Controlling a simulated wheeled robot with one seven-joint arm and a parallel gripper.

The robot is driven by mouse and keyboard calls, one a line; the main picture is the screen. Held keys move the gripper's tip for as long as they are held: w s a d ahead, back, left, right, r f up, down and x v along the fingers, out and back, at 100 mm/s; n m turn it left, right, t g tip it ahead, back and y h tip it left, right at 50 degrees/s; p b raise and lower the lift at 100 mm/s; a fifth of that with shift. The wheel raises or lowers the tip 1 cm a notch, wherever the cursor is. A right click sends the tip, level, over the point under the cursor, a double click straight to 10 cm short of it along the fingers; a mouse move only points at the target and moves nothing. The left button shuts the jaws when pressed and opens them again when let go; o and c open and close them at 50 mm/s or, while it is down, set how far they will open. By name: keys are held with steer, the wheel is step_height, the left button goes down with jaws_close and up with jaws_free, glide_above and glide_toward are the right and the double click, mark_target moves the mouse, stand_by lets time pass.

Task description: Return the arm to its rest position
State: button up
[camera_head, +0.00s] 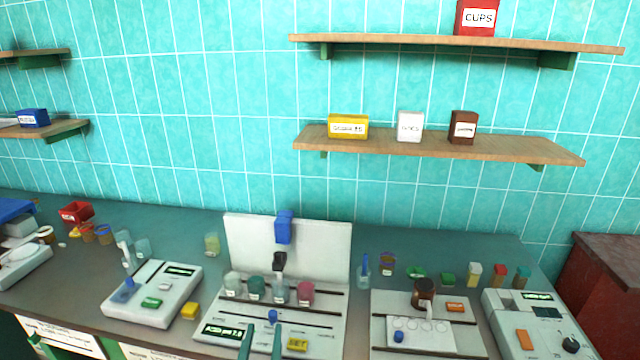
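My gripper (261,340) shows at the bottom edge as two dark teal fingers. They stand apart with no held thing visible between them. They overlap the front of a white device (210,310) with a tall back panel, a green display and a yellow button (298,344). Whether they touch it cannot be told. The rest of my arm is out of view below.
Several jars, including a pink one (306,292), stand on the white device. Other instruments flank it: one at left (118,308), one at right (520,300). Wooden shelves (400,145) hold small boxes above. The counter's back strip (170,215) is mostly clear.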

steer(key=s+d+f+n+g+y, duration=0.1)
steer(key=s+d+f, duration=0.2)
steer(key=s+f, duration=0.5)
steer(key=s+d+f+n+g, duration=0.1)
steer(key=s+d+f, duration=0.2)
steer(key=s+f, duration=0.45)
steer(key=s+d+m, duration=0.1)
steer(key=s+d, duration=0.2)
steer(key=s, duration=0.7)
steer(key=s+d+f+m+h, duration=0.1)
steer(key=s+d, duration=0.2)
steer(key=s, duration=0.7)
steer(key=shift+s+g, duration=0.25)
steer(key=shift+g, duration=0.05)
